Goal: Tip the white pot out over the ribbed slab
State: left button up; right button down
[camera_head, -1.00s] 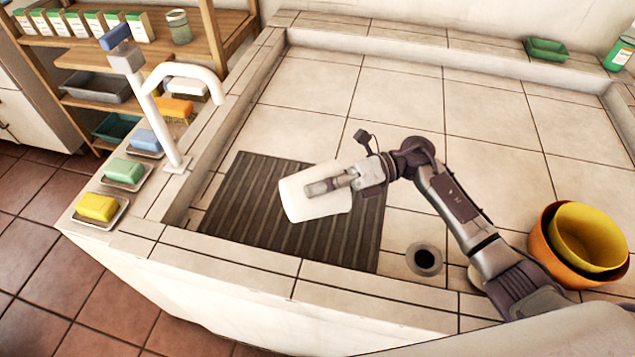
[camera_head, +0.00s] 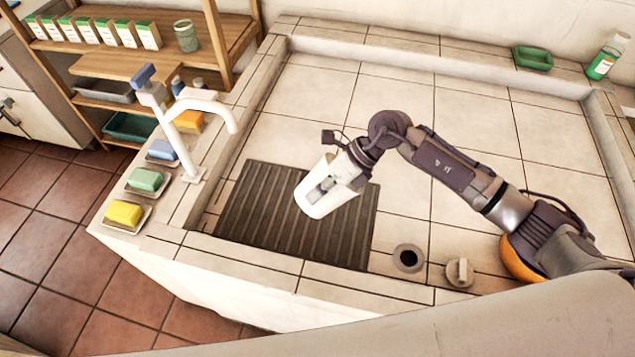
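The white pot (camera_head: 312,205) is in my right gripper (camera_head: 326,188), above the right part of the dark ribbed slab (camera_head: 262,215). The pot is tilted. A grey finger lies against the side of the pot facing me, and the other finger is hidden. I cannot see the inside of the pot, or anything coming out of it. The ribbed slab lies flat in the tiled basin near its front wall, with no visible loose material on its bare part. My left gripper is not in view.
A white tap (camera_head: 192,130) stands on the left wall beside yellow (camera_head: 123,214), green and blue soaps. A drain hole (camera_head: 408,258) and a pale knob-like thing (camera_head: 459,272) lie right of the slab. The back of the basin is clear.

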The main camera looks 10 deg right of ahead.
jog(key=shift+r+h+p, duration=0.85)
jog(key=shift+h+p, duration=0.05)
jog(key=shift+p, duration=0.25)
jog(key=shift+f+t+h+p, duration=0.1)
jog(key=shift+t+h+p, duration=0.2)
jog(key=shift+h+p, duration=0.15)
notch_tip(320, 180, up, 3)
jog(key=h+p, duration=0.2)
jog(key=t+h+p, duration=0.1)
jog(key=h+p, duration=0.1)
jog(key=shift+a+f, duration=0.15)
jog(key=shift+f, duration=0.05)
jog(key=shift+r+t+h, duration=0.1)
jog(key=shift+t+h, duration=0.2)
jog(key=shift+h, duration=1.15)
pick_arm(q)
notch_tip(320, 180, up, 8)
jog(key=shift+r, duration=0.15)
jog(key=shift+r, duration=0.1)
pick_arm(e)
jog(key=shift+d, duration=0.25)
jog(key=shift+n, duration=0.3)
